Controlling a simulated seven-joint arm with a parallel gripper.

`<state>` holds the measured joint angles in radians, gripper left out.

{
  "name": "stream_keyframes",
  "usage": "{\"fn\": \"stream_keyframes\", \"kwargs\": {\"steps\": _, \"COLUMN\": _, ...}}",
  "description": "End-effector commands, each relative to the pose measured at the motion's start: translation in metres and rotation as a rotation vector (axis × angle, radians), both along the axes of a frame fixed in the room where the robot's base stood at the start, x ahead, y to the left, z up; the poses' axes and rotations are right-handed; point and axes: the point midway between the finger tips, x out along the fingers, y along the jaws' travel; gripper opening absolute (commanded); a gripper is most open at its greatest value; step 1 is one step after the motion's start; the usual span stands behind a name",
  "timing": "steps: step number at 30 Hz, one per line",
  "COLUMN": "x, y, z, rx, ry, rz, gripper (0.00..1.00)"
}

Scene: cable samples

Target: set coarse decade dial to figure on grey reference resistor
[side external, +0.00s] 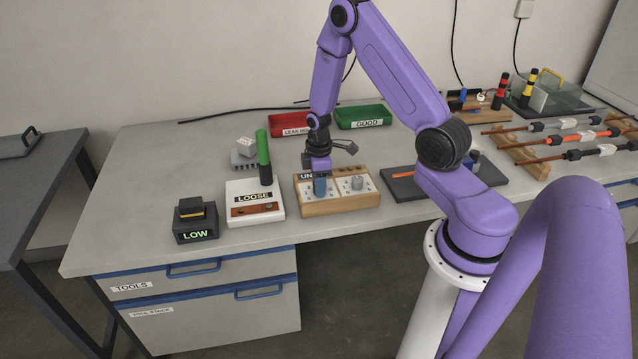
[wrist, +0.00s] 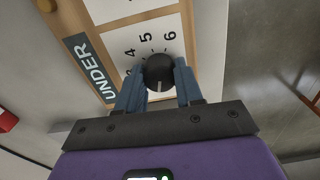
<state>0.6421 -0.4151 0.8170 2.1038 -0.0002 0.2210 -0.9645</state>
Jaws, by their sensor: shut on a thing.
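The wooden decade box (side external: 340,207) has a white face with two dials and a label that reads "UNDER" in the wrist view (wrist: 90,66). My gripper (side external: 319,188) points down over the left dial. In the wrist view its blue fingers are shut on a dark round dial knob (wrist: 158,72), one on each side. A pale line on the knob points down in that view, towards my wrist. The figures 4, 5 and 6 show beside the knob; other figures are hidden. The right dial (side external: 357,183) is free. A grey ribbed block (side external: 243,158) behind may be the reference resistor; its figure is unreadable.
Left of the box stand a white "LOOSE" tester (side external: 246,213) with an upright green-and-black handle (side external: 264,152) and a "LOW" display unit (side external: 195,230). Red (side external: 289,123) and green (side external: 364,116) trays lie behind. A dark mat (side external: 405,188) lies right.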

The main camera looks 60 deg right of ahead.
Motion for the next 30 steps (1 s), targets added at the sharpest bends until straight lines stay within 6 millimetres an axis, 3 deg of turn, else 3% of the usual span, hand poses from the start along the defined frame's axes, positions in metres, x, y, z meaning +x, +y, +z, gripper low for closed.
{"fn": "stream_keyframes", "kwargs": {"steps": 30, "x": -0.0002, "y": -0.0002, "z": 0.0006, "rx": 0.0, "ry": 0.0, "rz": -0.968, "gripper": 0.05}}
